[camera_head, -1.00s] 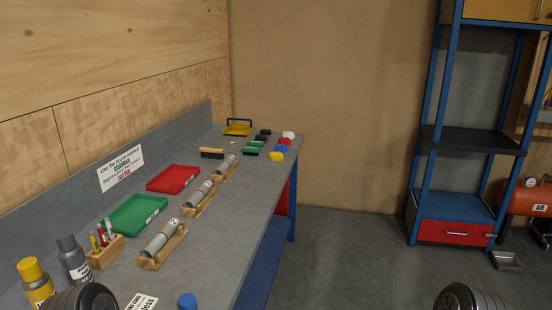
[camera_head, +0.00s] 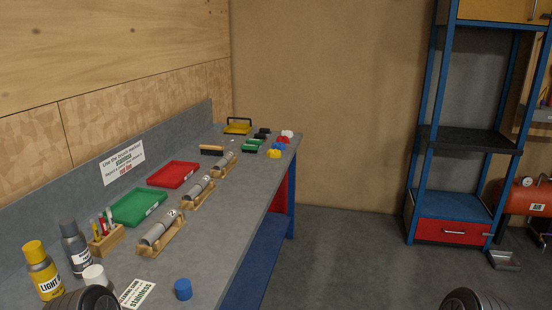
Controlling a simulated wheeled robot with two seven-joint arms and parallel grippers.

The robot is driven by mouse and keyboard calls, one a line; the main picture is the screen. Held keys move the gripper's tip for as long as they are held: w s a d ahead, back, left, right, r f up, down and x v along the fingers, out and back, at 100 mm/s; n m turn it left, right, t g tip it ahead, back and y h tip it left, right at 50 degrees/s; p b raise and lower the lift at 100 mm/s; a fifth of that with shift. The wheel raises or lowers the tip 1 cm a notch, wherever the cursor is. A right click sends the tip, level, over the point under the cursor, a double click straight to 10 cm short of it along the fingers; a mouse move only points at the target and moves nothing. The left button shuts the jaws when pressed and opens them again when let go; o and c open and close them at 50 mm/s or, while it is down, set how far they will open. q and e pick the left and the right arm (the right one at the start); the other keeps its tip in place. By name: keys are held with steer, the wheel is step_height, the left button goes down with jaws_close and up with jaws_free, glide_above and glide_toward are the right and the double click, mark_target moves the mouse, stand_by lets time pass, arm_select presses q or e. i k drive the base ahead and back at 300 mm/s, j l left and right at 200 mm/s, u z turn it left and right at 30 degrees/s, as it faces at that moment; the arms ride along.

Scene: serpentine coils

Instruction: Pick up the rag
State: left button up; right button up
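No rag can be made out for certain. At the far right end of the workbench (camera_head: 225,236) lie small coloured lumps: a white one (camera_head: 287,133), a red one (camera_head: 282,140), a blue one (camera_head: 278,146) and a yellow one (camera_head: 274,154). They are too small to tell whether any is cloth. Dark round parts of my own arms show at the bottom left and bottom right edges. Neither gripper's fingers are in view.
Along the bench stand a green tray (camera_head: 138,208), a red tray (camera_head: 173,174), metal cylinders in wooden cradles (camera_head: 161,238), spray cans (camera_head: 42,272), a blue cap (camera_head: 183,289) and brushes (camera_head: 211,150). A blue shelf rack (camera_head: 450,205) stands right. The floor (camera_head: 340,260) between is clear.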

mark_target(275, 154)
steer(key=i+l+z, duration=0.2)
steer(key=i+z, duration=0.15)
steer(key=i, duration=0.15)
steer(key=i+l+z, duration=0.1)
steer(key=i+z, duration=0.25)
steer(key=i, duration=0.65)
steer(key=i+l+u, duration=0.15)
steer(key=i, duration=0.4)
steer(key=i+l, duration=0.1)
steer(key=i, duration=0.4)
steer(key=i+l+u, duration=0.15)
steer(key=i, duration=0.4)
steer(key=i+l+u, duration=0.2)
steer(key=i+u, duration=0.15)
steer(key=i+l+u, duration=0.75)
steer(key=i+l, duration=0.1)
steer(key=i, duration=0.05)
